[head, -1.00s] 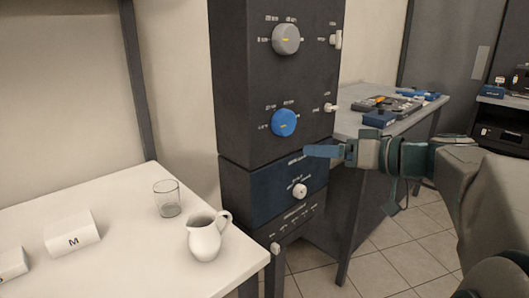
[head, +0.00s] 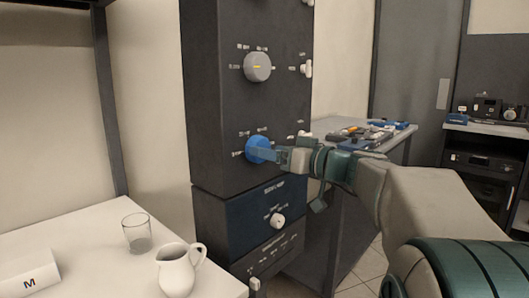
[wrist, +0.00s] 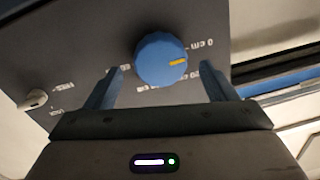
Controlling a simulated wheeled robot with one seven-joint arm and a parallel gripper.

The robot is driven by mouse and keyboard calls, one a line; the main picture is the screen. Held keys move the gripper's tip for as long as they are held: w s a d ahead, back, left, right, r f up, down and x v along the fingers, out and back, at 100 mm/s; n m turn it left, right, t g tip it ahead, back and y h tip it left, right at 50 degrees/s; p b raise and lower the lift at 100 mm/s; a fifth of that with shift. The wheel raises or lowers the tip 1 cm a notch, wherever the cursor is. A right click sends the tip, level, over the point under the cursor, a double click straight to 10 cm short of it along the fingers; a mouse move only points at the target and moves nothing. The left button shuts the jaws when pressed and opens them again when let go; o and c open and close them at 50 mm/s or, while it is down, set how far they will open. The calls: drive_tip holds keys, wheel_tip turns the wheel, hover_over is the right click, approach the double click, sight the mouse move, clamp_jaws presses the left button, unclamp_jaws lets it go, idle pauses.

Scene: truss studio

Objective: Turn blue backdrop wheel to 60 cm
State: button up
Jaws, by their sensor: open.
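The blue wheel (head: 257,150) is on the front of the dark cabinet, below a grey knob. In the wrist view the blue wheel (wrist: 161,60) shows a yellow pointer mark, aimed near a label that reads "0 cm" as far as I can see; other labels are partly hidden. My gripper (head: 268,153) is at the wheel in the head view and covers part of it. In the wrist view my gripper (wrist: 160,85) is open, one finger on each side of the wheel, with gaps between fingers and wheel.
The grey knob (head: 257,67) sits above, with a white switch (head: 307,68) to its right. A white knob (head: 278,221) is on the blue panel below. A white table with a glass (head: 137,233) and a pitcher (head: 176,272) stands at left.

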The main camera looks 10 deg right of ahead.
drive_tip(key=shift+x, duration=1)
drive_tip(key=c, duration=1)
